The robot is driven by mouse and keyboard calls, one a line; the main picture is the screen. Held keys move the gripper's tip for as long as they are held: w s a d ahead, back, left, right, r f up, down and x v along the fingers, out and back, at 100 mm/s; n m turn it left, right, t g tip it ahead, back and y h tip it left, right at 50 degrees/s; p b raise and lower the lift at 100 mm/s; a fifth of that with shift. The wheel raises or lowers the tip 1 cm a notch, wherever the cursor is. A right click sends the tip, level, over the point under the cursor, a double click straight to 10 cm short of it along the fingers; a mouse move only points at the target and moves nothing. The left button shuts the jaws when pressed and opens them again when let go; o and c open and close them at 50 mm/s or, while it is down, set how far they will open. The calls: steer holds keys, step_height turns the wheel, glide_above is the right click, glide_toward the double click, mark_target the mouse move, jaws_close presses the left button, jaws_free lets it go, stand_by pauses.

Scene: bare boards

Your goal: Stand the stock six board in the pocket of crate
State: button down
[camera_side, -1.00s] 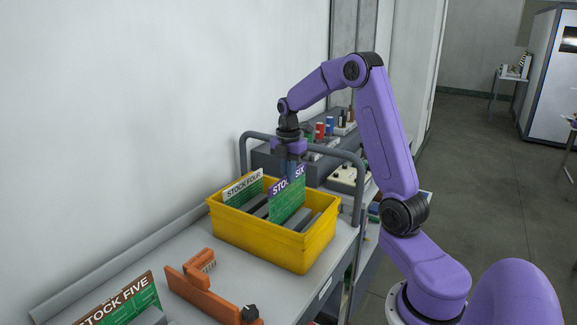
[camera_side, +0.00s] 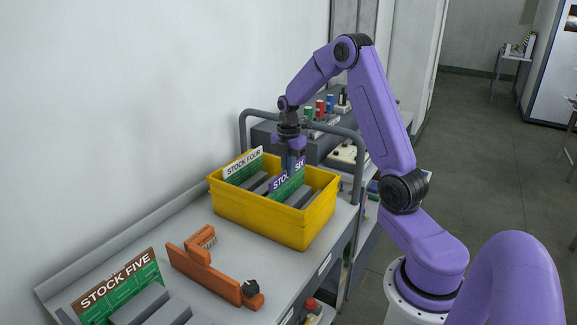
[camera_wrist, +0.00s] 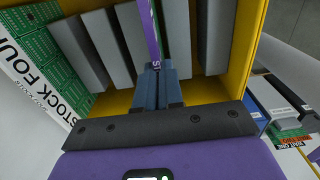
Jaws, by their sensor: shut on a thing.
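The stock six board (camera_side: 287,186), green with a purple label strip, stands upright inside the yellow crate (camera_side: 262,218), its lower part hidden by the crate's front wall. My gripper (camera_side: 291,163) is shut on its top edge. In the wrist view the board (camera_wrist: 152,32) shows edge-on between grey dividers, with my gripper's blue fingers (camera_wrist: 158,85) closed on it. Whether its bottom edge touches the crate floor is hidden. The stock four board (camera_side: 243,166) stands in the crate's left end.
Grey dividers (camera_wrist: 122,45) flank the board closely on both sides. The stock five board (camera_side: 118,288) stands in a grey holder at the front left. An orange fixture (camera_side: 212,275) lies before the crate. A grey rail (camera_side: 358,165) rises behind the crate.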

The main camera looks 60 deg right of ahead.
steer(key=c, duration=1.2)
jaws_free()
steer(key=shift+r, duration=0.1)
step_height(320, 180, up, 17)
steer(key=shift+r, duration=0.1)
